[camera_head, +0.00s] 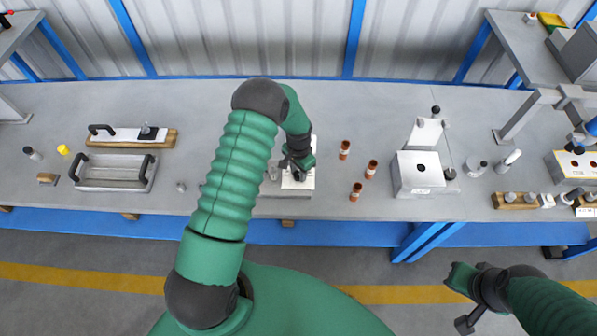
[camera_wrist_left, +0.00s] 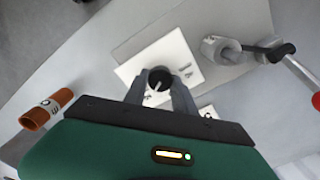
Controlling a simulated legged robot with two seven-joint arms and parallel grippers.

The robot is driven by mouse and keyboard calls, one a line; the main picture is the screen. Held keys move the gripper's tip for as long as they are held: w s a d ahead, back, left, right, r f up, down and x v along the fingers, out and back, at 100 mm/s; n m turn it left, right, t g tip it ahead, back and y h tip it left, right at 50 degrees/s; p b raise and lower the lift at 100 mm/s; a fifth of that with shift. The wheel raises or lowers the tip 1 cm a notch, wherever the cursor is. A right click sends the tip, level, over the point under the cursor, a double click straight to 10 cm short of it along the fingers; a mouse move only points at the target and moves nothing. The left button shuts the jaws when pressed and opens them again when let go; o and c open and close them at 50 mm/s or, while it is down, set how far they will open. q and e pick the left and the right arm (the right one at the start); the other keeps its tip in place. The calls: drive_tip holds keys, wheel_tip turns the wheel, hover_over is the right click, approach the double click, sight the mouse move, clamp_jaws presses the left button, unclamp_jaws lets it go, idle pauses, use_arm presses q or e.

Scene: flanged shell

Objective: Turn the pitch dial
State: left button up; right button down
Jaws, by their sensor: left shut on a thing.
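The pitch dial is a round black knob with a pale mark (camera_wrist_left: 159,80), set on a white panel (camera_wrist_left: 185,62) in the left wrist view. My left gripper (camera_wrist_left: 160,88) has its two grey fingers on either side of the knob and is shut on it. In the head view my left gripper (camera_head: 296,165) is over the white panel (camera_head: 303,183) on the bench, and it largely hides the dial. My right gripper (camera_head: 462,300) hangs in front of the bench at the lower right, away from everything; its finger opening is unclear.
A metal fitting with a black lever (camera_wrist_left: 222,50) is near the dial. A grey box (camera_head: 420,174) stands farther right, and a metal tray (camera_head: 114,172) lies left.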

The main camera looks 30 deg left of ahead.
use_arm(q)
drive_tip(key=shift+s+a, duration=0.15)
clamp_jaws()
drive_tip(key=shift+f, duration=0.1)
drive_tip(key=shift+n, duration=0.4)
drive_tip(key=shift+f+n+b, duration=0.1)
drive_tip(key=shift+n+b, duration=0.45)
drive_tip(key=shift+n, duration=0.35)
drive_tip(key=n, duration=0.2)
drive_tip(key=shift+n+b, duration=0.3)
drive_tip(key=shift+b, duration=0.1)
drive_tip(key=n, duration=0.3)
drive_tip(key=shift+s+b, duration=0.1)
drive_tip(key=shift+b, duration=0.25)
drive_tip(key=shift+d+n, duration=0.2)
drive_tip(key=shift+n, duration=1.6)
